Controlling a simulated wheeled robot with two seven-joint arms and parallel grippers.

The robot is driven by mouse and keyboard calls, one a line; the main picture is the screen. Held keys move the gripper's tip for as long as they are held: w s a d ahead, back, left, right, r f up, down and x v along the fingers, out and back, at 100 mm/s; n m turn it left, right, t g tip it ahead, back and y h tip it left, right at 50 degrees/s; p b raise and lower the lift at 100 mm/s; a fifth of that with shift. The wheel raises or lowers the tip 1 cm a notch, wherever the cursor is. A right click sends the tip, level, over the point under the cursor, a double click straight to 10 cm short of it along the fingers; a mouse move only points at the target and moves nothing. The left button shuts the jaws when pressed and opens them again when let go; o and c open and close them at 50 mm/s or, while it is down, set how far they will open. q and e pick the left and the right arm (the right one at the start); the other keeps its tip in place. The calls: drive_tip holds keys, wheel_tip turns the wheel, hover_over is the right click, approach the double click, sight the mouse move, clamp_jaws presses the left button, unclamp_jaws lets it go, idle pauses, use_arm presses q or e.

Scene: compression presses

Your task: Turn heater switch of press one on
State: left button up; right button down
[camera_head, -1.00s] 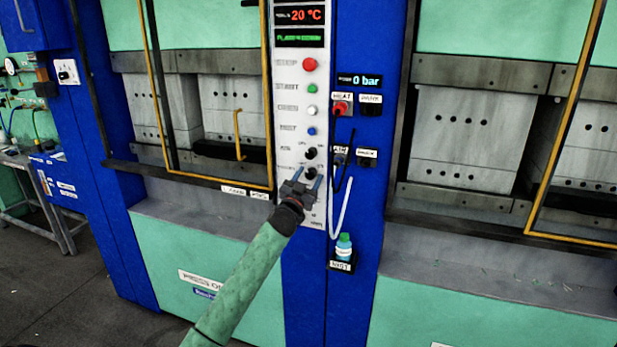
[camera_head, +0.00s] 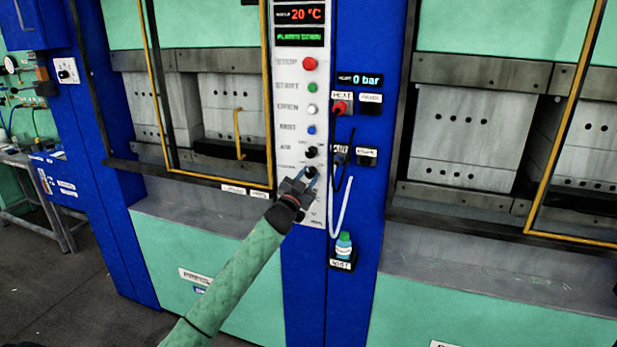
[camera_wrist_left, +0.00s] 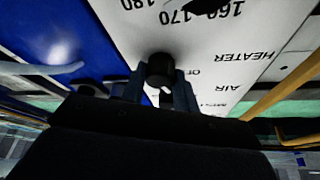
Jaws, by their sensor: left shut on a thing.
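Press one's white control panel (camera_head: 318,205) stands in the middle of the head view. It carries an upper black knob (camera_head: 310,152) and a lower black knob (camera_head: 311,171). My left gripper (camera_head: 307,179) is at the lower knob, coming from below, and partly covers it. In the left wrist view my gripper (camera_wrist_left: 159,82) is shut on this black knob (camera_wrist_left: 160,67), one finger on each side. The printing there is upside down; HEATER (camera_wrist_left: 255,55) and AIR (camera_wrist_left: 216,86) labels are readable. The knob's pointer direction is unclear.
Red, green, white and blue buttons (camera_head: 311,130) sit above the knobs. To the right are a red switch (camera_head: 340,107), a dark cable loop and a bottle (camera_head: 344,245) on a small shelf. A yellow-edged guard frame (camera_head: 220,182) borders the panel on the left.

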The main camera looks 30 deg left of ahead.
use_arm(q)
drive_tip(key=shift+a+r+m+h, duration=0.15)
drive_tip(key=shift+m+h, duration=0.45)
drive_tip(key=shift+m, duration=0.6)
drive_tip(key=m+g+h+p, duration=0.1)
drive_tip(key=m, duration=0.1)
drive_tip(key=m+h+p, duration=0.1)
drive_tip(key=m, duration=0.2)
drive_tip(key=m+g+p, duration=0.1)
drive_tip(key=m, duration=0.2)
drive_tip(key=shift+r+g+h+p, duration=0.1)
drive_tip(key=shift+g+h+p, duration=0.2)
drive_tip(key=shift+h+p, duration=0.1)
drive_tip(key=shift+m+g+p, duration=0.4)
drive_tip(key=shift+m+p, duration=0.15)
drive_tip(key=shift+m, duration=0.55)
use_arm(e)
drive_tip(key=s+d+f, duration=0.4)
drive_tip(key=f, duration=0.6)
drive_tip(key=shift+s+t, duration=0.15)
drive_tip(key=shift+t, duration=0.15)
drive_tip(key=shift+d, duration=0.1)
use_arm(q)
drive_tip(key=o, duration=1)
use_arm(e)
drive_tip(key=shift+d+f, duration=0.1)
